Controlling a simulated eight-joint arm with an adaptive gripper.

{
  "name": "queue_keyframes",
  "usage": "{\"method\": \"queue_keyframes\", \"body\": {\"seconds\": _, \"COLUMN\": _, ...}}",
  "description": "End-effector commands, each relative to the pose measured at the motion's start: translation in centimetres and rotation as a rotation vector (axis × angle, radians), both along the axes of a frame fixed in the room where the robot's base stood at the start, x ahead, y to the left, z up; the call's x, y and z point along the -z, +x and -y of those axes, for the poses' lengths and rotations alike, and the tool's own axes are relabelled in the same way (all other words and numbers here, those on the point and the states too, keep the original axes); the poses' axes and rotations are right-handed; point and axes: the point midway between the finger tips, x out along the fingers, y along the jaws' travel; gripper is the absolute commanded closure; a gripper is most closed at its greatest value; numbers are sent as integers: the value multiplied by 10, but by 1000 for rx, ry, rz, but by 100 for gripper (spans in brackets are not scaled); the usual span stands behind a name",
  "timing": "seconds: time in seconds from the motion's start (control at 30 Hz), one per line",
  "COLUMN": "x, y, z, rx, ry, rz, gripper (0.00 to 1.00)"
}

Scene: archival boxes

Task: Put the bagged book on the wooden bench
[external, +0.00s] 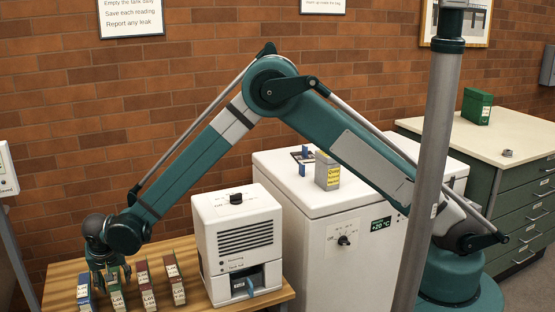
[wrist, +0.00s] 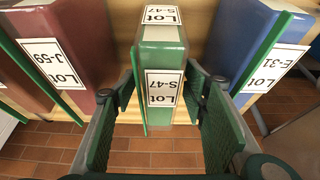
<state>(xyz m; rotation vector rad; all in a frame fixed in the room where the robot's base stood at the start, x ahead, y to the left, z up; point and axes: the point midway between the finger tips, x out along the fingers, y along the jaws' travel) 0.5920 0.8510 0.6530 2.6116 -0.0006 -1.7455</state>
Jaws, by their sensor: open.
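Several labelled book-like boxes stand on the wooden bench (external: 62,287). A green one (external: 116,291), marked Lot S-47 in the wrist view (wrist: 160,50), stands between my gripper's two fingers. My gripper (external: 105,268) is open, pointing down over it; the fingers (wrist: 164,82) are on both sides with gaps visible. A blue one marked E-31 (wrist: 255,40) is on its right and a maroon one marked J-59 (wrist: 75,35) on its left in the wrist view. A grey item with a yellow label (external: 327,172) stands on the white chest. I cannot tell which item is bagged.
A white machine (external: 238,238) stands on the bench, right of the maroon boxes (external: 147,284). The white chest (external: 290,170) is beyond it. A green box (external: 477,106) stands on the cabinet top (external: 520,135) at right. A grey pole (external: 430,170) crosses the external view.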

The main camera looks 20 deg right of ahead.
Motion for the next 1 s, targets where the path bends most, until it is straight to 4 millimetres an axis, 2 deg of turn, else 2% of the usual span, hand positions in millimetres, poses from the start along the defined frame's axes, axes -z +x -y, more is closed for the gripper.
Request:
{"method": "queue_keyframes", "body": {"seconds": 0.3, "x": -49, "y": -20, "z": 0, "rx": 0, "ry": 0, "rz": 0, "gripper": 56}}
{"method": "queue_keyframes", "body": {"seconds": 0.5, "x": -74, "y": -31, "z": 0, "rx": -1, "ry": 1, "rz": 0, "gripper": 56}}
{"method": "queue_keyframes", "body": {"seconds": 0.7, "x": -89, "y": -37, "z": 0, "rx": 0, "ry": 0, "rz": 0, "gripper": 56}}
{"method": "queue_keyframes", "body": {"seconds": 1.0, "x": -92, "y": -38, "z": 0, "rx": 0, "ry": 0, "rz": 0, "gripper": 56}}
